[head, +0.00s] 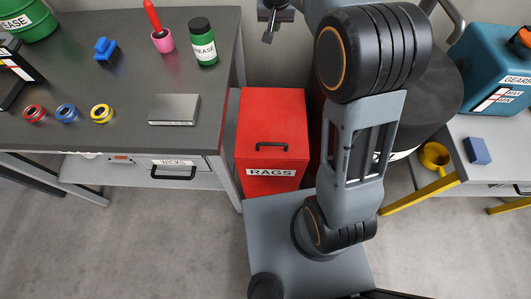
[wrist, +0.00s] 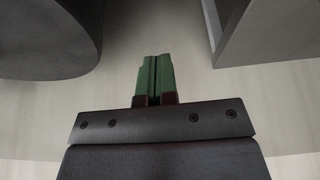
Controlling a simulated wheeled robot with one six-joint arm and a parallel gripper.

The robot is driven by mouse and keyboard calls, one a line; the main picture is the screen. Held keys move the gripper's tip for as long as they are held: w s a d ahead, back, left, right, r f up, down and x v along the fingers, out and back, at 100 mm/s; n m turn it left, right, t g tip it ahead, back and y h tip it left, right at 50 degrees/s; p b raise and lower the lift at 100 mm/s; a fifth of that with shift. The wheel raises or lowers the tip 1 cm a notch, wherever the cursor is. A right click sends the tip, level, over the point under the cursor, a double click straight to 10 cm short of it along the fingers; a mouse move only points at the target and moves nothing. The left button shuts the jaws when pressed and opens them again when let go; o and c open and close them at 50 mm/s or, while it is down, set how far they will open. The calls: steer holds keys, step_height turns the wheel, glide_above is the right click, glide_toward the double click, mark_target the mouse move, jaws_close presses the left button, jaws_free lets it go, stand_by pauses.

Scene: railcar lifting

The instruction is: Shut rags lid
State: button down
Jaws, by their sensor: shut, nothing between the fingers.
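The red rags bin (head: 270,182) stands on the floor between the two benches in the head view, with a white RAGS label on its front. Its red lid (head: 272,115) lies over the top, with a dark handle (head: 271,147) near the front edge. It looks down; I cannot tell whether a small gap is left. My gripper (wrist: 154,77) shows in the wrist view with its green fingers together and nothing between them. In the head view, it is partly visible at the top edge, beyond the bin and apart from it. The bin is not recognisable in the wrist view.
At right, a pale bench carries a teal gear-oil can (head: 490,65) and a blue block (head: 478,150).

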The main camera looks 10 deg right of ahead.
step_height(320, 180, up, 8)
steer(key=p, duration=0.6)
steer(key=shift+f, duration=0.15)
steer(key=s+d+f+n, duration=0.1)
steer(key=s+f, duration=0.2)
steer(key=s, duration=1.1)
steer(key=s+d+f+n+g, duration=0.1)
steer(key=s+f, duration=0.2)
steer(key=s, duration=1.1)
steer(key=shift+s+d+y+p, duration=0.3)
steer(key=shift+y+p, duration=0.05)
steer(key=shift+y, duration=0.05)
stand_by(0.3)
